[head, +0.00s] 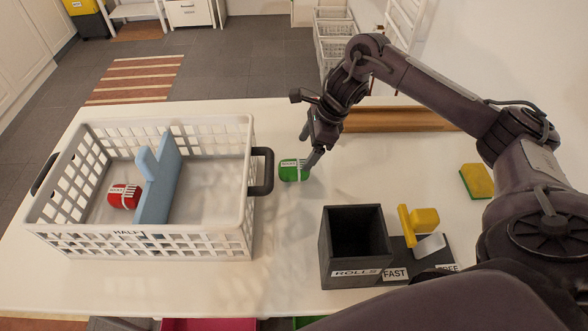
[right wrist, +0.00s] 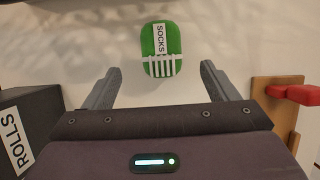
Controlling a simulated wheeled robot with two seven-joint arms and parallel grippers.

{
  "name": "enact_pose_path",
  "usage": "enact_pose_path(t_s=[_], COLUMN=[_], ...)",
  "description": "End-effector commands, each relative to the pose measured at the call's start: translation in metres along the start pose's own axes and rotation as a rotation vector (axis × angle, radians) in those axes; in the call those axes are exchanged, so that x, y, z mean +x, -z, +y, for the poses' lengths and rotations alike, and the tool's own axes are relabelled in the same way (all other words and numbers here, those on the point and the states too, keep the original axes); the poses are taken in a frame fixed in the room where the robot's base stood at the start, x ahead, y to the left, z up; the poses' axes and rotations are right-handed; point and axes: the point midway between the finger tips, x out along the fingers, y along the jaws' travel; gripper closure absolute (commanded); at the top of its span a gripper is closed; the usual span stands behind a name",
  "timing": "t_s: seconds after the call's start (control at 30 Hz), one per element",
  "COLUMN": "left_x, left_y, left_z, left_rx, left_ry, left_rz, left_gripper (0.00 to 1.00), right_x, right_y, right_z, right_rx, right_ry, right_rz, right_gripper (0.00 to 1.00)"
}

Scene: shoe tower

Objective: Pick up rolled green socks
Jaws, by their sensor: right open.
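The rolled green socks (head: 292,170), with a white label and white stripes, lie on the white table just right of the white basket. In the right wrist view the green socks (right wrist: 161,50) lie ahead of the fingertips, roughly centred between them. My right gripper (head: 309,148) is over the socks in the head view, its fingers pointing down. In the right wrist view the right gripper (right wrist: 158,82) is open, with its two fingers wide apart and nothing between them. My left gripper is not in view.
The white basket (head: 147,246) holds rolled red socks (head: 124,195) and a blue divider (head: 160,182). Its black handle (head: 262,171) is close to the green socks. A black box (head: 350,250) marked ROLLS stands front right. A yellow sponge (head: 476,181) lies at right.

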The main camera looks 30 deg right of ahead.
Motion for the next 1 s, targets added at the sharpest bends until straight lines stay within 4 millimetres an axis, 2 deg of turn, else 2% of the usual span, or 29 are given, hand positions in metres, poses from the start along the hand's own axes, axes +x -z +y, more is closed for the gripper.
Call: enact_pose_path(t_s=[0.23, 0.43, 0.6, 0.87, 1.0], left_x=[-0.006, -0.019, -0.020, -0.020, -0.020], left_y=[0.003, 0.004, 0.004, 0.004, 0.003], left_z=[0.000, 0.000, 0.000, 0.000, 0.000], left_rx=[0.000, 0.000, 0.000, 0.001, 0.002], left_ry=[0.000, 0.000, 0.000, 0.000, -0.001], left_rz=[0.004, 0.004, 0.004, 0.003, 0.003], left_gripper=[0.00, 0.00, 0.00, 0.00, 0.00], right_x=[0.026, 0.054, 0.074, 0.077, 0.077], right_y=[0.000, 0.000, 0.001, 0.002, 0.002], right_z=[0.001, 0.001, -0.001, -0.001, -0.001], right_rx=[0.001, 0.002, 0.001, 0.000, 0.000], right_ry=[-0.005, -0.006, -0.003, -0.001, -0.001], right_rz=[0.001, 0.001, 0.001, 0.001, 0.001], right_gripper=[0.20, 0.20, 0.20, 0.20, 0.38])
